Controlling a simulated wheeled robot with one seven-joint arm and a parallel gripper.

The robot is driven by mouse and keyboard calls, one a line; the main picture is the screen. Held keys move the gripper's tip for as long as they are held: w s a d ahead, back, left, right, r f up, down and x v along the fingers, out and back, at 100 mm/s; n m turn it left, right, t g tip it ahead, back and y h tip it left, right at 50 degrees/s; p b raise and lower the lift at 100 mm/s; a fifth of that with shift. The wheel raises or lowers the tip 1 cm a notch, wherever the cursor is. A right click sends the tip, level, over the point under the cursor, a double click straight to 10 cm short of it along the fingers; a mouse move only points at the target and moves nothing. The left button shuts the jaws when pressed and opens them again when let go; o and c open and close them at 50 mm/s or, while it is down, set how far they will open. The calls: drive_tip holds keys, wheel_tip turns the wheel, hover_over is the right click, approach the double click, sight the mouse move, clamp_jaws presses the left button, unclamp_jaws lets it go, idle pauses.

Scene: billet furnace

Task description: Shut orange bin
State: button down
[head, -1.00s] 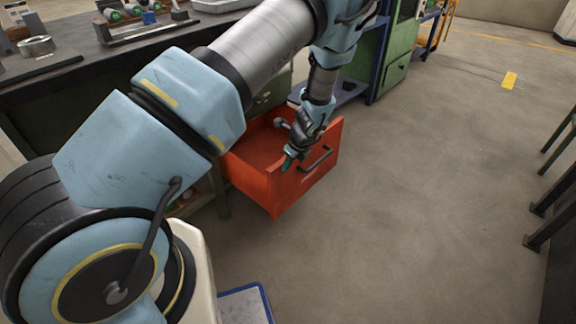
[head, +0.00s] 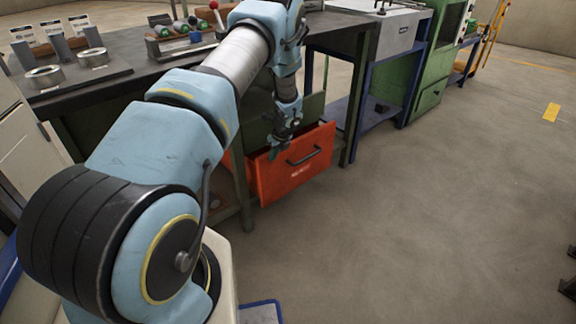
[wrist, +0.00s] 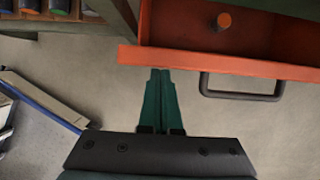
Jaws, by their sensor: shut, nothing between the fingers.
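The orange bin (head: 290,175) is a drawer under the dark workbench, with a black bar handle (head: 304,157) on its front. In the head view it stands partly out from the bench. My gripper (head: 275,152) is shut and empty, pointing down at the top edge of the drawer's front, left of the handle. In the wrist view my gripper's green fingers (wrist: 160,95) are together, with their tips at the drawer's front rim (wrist: 215,62); I cannot tell whether they touch it. A small round orange-brown piece (wrist: 224,20) shows inside the drawer.
The workbench (head: 95,85) above carries metal rings and a rack of green-ended cylinders (head: 175,32). A bench leg (head: 244,185) stands left of the drawer. A blue-framed table (head: 375,110) and green cabinet (head: 432,70) stand beyond.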

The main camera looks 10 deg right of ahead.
drive_tip(key=w+a, duration=0.4)
drive_tip(key=w, duration=0.3)
drive_tip(key=shift+b, duration=0.45)
drive_tip(key=shift+w+a+r, duration=0.1)
drive_tip(key=shift+w, duration=0.05)
